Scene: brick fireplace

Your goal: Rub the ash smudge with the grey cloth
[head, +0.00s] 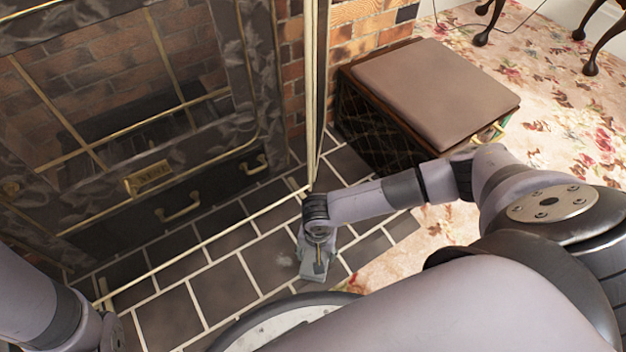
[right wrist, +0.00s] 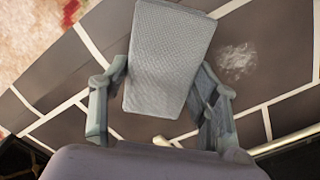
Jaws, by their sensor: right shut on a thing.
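The grey cloth (right wrist: 168,55) is a textured, roughly rectangular piece between the fingers of my right gripper (right wrist: 160,108) in the right wrist view. That gripper is shut on it. In the head view my right gripper (head: 318,250) points down over the dark hearth tiles, with the cloth (head: 314,271) at its lower end. The ash smudge (right wrist: 237,61) is a pale, whitish patch on a dark tile, to the right of the cloth in the right wrist view. In the head view it shows faintly (head: 284,260) just left of my gripper. I cannot tell whether the cloth touches the tiles. My left gripper is out of view.
The fireplace front (head: 150,130), with glass and brass handles, stands at the left. A brown-topped padded box (head: 437,88) stands beyond my right arm. A floral carpet (head: 545,130) lies at the right. Bare tiles (head: 221,290) spread left of my right gripper.

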